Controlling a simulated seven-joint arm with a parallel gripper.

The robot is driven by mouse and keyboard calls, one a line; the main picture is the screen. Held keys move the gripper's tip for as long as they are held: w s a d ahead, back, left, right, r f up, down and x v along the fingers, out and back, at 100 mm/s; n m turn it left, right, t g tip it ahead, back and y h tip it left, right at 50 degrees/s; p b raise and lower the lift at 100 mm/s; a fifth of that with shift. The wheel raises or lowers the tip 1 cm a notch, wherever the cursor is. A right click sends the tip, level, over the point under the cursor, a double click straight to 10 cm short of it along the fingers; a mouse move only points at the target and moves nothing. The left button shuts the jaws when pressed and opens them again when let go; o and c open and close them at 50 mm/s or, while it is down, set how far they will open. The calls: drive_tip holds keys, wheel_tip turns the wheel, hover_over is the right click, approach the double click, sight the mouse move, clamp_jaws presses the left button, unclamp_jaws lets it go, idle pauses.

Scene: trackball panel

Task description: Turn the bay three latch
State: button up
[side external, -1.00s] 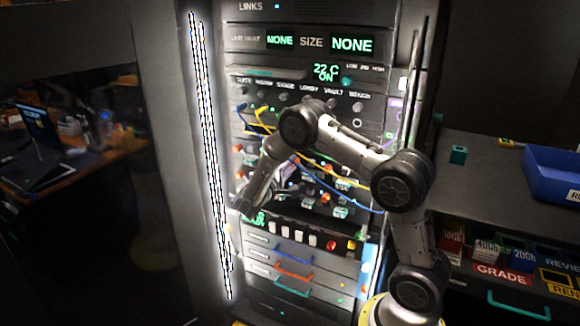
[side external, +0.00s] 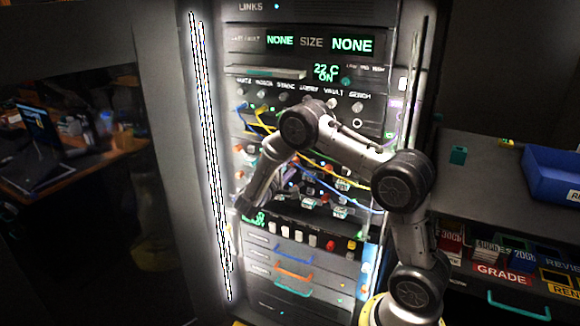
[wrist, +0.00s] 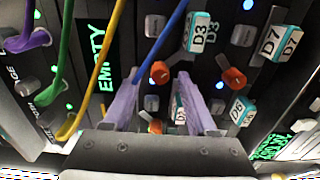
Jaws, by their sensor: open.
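In the wrist view, my gripper (wrist: 157,82) is open, with its two purple fingers pointing at the panel. An orange latch (wrist: 160,72) lies in the picture between the fingertips, at the lower left of the D3 tag (wrist: 200,32); I cannot tell whether a finger touches it. Another orange latch (wrist: 233,77) is to the right, near the D7 tag (wrist: 282,42). A third orange latch (wrist: 155,125) shows lower between the fingers, beside a partly hidden tag. In the side view, my wrist is low at the rack's left and the fingers are not clear.
A blue cable (wrist: 163,45) hangs across the panel close to the left finger. Yellow, green and purple cables are farther left, by the EMPTY display (wrist: 98,72). The D6 tag (wrist: 240,110) stands right of the right finger. A blue bin (side external: 555,175) sits on the right bench.

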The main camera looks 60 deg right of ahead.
drive_tip(key=shift+a, duration=0.1)
drive_tip(key=a, duration=1.3)
drive_tip(key=shift+a, duration=0.35)
